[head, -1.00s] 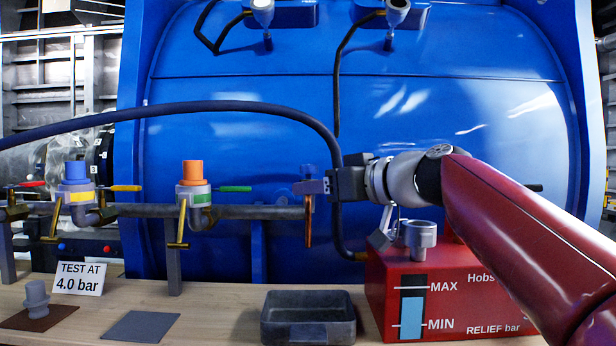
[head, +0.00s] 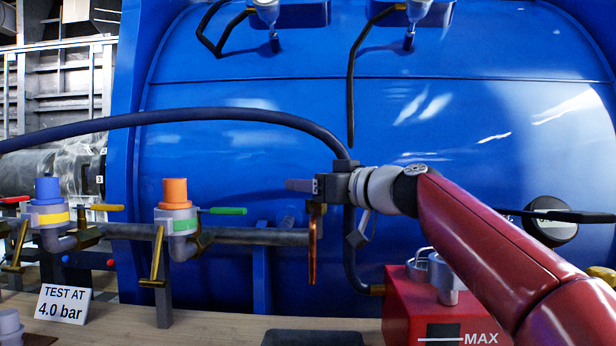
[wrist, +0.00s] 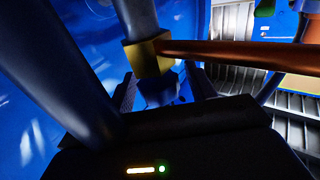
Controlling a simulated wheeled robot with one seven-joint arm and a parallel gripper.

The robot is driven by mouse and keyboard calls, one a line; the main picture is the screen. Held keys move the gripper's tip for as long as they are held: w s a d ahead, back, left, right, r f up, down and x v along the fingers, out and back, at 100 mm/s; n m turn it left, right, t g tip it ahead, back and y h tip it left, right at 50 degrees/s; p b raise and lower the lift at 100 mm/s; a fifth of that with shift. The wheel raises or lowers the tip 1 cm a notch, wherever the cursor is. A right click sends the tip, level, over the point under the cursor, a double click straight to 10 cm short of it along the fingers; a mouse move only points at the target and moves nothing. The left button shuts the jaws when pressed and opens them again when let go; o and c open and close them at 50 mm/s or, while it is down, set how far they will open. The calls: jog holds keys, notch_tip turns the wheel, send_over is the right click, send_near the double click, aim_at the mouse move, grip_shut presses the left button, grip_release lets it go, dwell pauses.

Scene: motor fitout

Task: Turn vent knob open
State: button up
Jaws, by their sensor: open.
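In the head view my gripper (head: 300,186) points left at the right end of the grey pipe (head: 250,236), just above the hanging copper tube (head: 312,250). In the wrist view my gripper (wrist: 162,88) is open, with a dark finger on each side of a small blue piece (wrist: 160,92) that looks like the vent knob. It sits below a yellow brass fitting (wrist: 150,56) on the pipe, and the copper tube (wrist: 235,53) runs off to the right. Whether the fingers touch the knob I cannot tell. The fingers hide the knob in the head view.
A dark hose (head: 230,113) arches over the pipe and drops behind my gripper. An orange-capped valve (head: 175,200) and a blue-capped valve (head: 48,205) stand left. A red relief box (head: 410,305) is below right. A sign (head: 62,303) reads 4.0 bar.

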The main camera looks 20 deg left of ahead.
jog(key=shift+w+a, duration=0.2)
jog(key=shift+a, duration=0.3)
jog(key=shift+c, duration=0.2)
jog(key=c, duration=0.9)
